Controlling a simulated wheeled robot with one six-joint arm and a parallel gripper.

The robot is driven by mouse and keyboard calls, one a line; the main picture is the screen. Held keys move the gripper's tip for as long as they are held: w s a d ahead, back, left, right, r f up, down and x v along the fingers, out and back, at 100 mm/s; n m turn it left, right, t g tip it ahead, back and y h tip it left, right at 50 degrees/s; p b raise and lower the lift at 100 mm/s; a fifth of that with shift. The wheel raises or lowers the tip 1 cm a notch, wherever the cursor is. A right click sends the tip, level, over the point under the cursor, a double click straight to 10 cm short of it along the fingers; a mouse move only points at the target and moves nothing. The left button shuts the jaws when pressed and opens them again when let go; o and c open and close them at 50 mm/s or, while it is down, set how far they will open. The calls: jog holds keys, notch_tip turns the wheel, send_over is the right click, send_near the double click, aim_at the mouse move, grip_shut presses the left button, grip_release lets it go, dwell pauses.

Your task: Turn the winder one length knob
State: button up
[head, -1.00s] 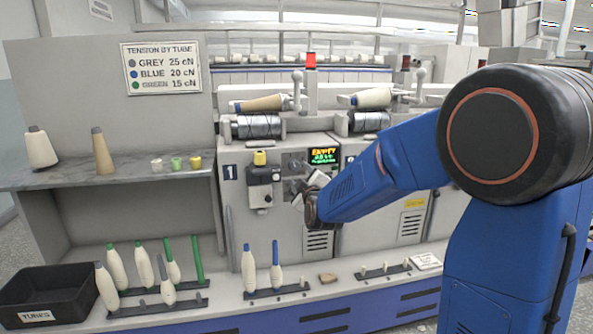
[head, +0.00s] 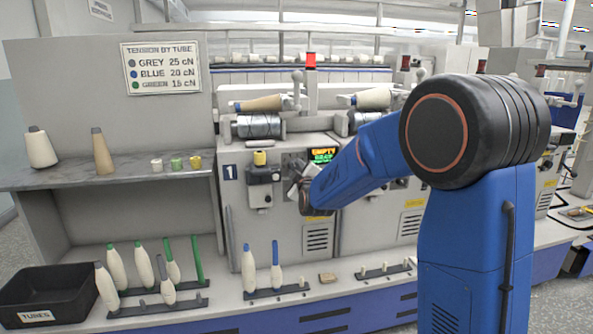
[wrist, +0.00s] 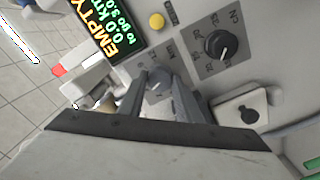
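Winder one (head: 248,215) carries a panel with a lit display (head: 323,155), which reads EMPTY and 0.0 km in the wrist view (wrist: 108,32). Below the display, in the wrist view, a grey length knob (wrist: 158,82) marked km lies between my fingertips. My gripper (wrist: 159,88) is open, one finger on each side of this knob; I cannot tell whether either finger touches it. In the head view my gripper (head: 298,184) is at the panel and hides the knob.
A black cN knob (wrist: 220,45) sits close to the right finger, with a yellow button (wrist: 156,21) above. A yellow-topped unit (head: 260,180) stands left of the panel. Bobbins on pegs (head: 275,293) and a black tubes tray (head: 45,290) are on the lower ledge.

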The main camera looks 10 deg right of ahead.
jog(key=shift+m, duration=0.4)
jog(key=m, duration=0.3)
jog(key=shift+m, duration=0.3)
jog(key=m, duration=0.3)
jog(key=shift+m, duration=0.3)
jog(key=m, duration=0.3)
jog(key=shift+m, duration=2.4)
jog(key=o, duration=1)
